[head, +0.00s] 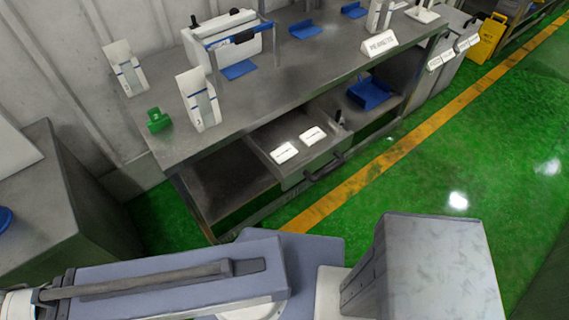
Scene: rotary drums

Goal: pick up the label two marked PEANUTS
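A white label sign (379,42) with dark lettering that seems to read PEANUTS stands at the front edge of the grey workbench (240,106). Two small white labels lie flat in the open drawer under the bench top: one label (284,152) on the left, and another label (313,135) to its right and farther back. Their print is too small to read. Parts of my own arm cross the bottom of the head view, below the drawer and apart from it. Neither of my grippers shows.
The open drawer (335,157) sticks out from the bench front. White bags (199,101), a green object (158,121), a white machine (225,40) and blue trays (238,70) stand on the bench. Green floor (430,190) with a yellow line is clear at the right.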

